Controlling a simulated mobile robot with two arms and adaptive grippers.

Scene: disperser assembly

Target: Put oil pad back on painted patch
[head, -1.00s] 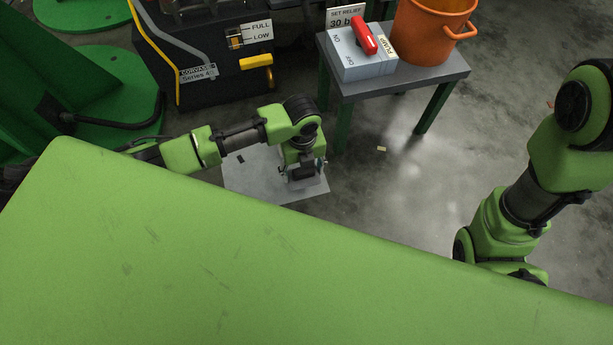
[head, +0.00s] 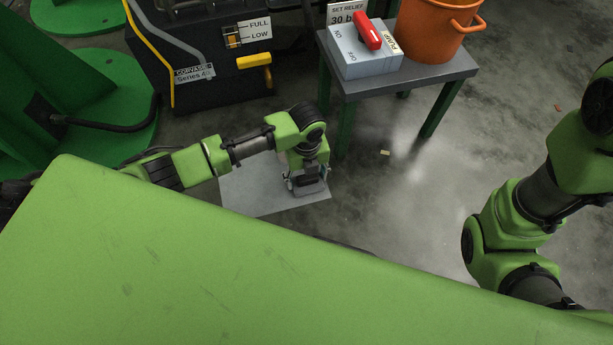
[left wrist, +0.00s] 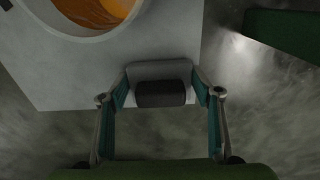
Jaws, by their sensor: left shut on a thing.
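My left gripper (head: 306,184) is low over the right end of the light grey painted patch (head: 255,193) on the floor. In the left wrist view the left gripper (left wrist: 161,92) is shut on a dark, rounded grip (left wrist: 161,94) on a pale grey block, which I take to be the oil pad (left wrist: 158,69). The block is at the edge of the patch (left wrist: 100,90); I cannot tell whether it touches it. In the head view the pad is mostly hidden by the gripper. My right arm shows at the right, but its gripper is hidden.
A round pan with orange-brown liquid (left wrist: 97,10) stands on the patch in the left wrist view. A small table (head: 430,72) holds the pump switch box (head: 362,55) and orange bucket (head: 430,30). A dark machine (head: 215,75) stands behind. The floor right of the patch is mostly clear.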

